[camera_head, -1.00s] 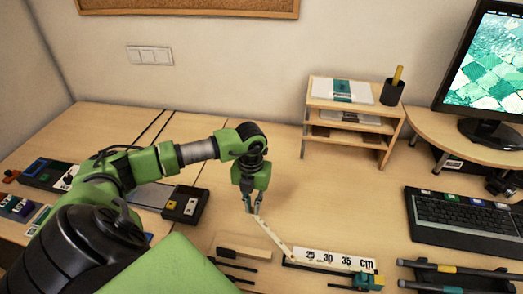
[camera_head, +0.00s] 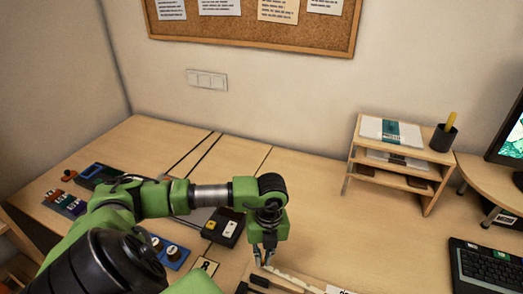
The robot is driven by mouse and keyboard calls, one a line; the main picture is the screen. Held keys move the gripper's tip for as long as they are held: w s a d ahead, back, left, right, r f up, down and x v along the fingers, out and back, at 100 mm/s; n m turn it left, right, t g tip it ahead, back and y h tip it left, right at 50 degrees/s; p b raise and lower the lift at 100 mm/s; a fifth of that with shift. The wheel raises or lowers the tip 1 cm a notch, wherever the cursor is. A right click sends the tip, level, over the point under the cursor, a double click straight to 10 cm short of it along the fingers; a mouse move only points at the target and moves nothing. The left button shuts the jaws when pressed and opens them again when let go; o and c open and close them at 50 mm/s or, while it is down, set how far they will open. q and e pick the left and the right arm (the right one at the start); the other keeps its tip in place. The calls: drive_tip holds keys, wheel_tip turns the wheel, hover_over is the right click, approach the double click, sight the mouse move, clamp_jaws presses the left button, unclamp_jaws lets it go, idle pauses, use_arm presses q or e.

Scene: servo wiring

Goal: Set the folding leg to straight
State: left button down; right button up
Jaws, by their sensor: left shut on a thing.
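The folding leg (camera_head: 293,277) is a thin pale strip at the bottom edge of the head view. It runs from my gripper down to the right, and its far end is cut off by the picture's edge. My left gripper (camera_head: 264,262) points down and is shut on the near end of the leg. A white scale plate (camera_head: 336,290) barely shows at the bottom edge; most of it is out of view. My right gripper is not in view.
A black box with two switches (camera_head: 223,228) stands left of my gripper. A blue block with round knobs (camera_head: 171,252) lies further left. Dark tools (camera_head: 270,286) lie beside the leg. A wooden shelf (camera_head: 437,158) stands at the back right; the desk between is clear.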

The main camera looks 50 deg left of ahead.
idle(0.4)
use_arm(q)
drive_tip(key=c, duration=2.1)
unclamp_jaws()
wheel_tip(320, 180, up, 12)
drive_tip(key=shift+w+d, duration=0.2)
drive_tip(key=shift+w, duration=0.2)
